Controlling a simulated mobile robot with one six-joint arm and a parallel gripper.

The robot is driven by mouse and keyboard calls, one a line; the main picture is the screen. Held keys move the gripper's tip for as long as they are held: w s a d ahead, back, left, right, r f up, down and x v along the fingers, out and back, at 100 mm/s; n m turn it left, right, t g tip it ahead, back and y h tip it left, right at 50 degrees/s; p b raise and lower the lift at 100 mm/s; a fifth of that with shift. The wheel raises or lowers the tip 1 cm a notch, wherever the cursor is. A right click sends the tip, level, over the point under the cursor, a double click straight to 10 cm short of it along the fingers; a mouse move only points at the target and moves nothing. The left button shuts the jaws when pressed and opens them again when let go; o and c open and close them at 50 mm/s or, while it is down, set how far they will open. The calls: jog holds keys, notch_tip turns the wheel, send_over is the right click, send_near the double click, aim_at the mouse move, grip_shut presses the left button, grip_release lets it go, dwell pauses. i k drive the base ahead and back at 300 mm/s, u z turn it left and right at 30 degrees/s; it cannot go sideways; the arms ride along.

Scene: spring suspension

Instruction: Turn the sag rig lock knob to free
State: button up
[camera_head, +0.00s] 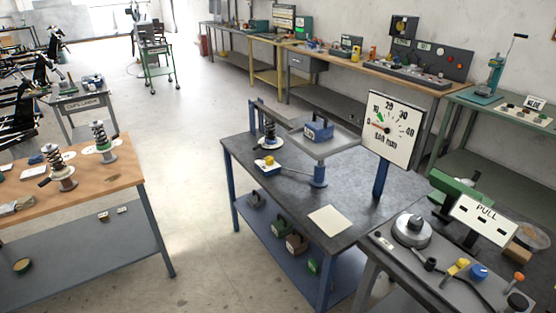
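The sag rig stands on the dark-topped blue table (235,152) in the middle of the view. It has a grey frame with a coil spring (269,130), a raised tray (339,146) carrying a blue block (318,130), and a dial (392,128) marked in mm. The dial's red pointer sits near the low end. A small yellow knob (268,160) on a white and blue base is at the rig's front left; it looks like the lock knob. Its lettering and setting are too small to read. My gripper is not in view.
A wooden bench (117,177) with coil-over springs stands at left. A grey bench (385,268) with knobs and a "PULL" sign (484,218) is at right front. A pale sheet (330,220) lies on the rig table's front. Open floor (195,210) lies left of the rig.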

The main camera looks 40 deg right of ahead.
aim_at(269, 160)
jog(key=u, duration=0.05)
jog(key=i, duration=1)
jog(key=z, duration=0.05)
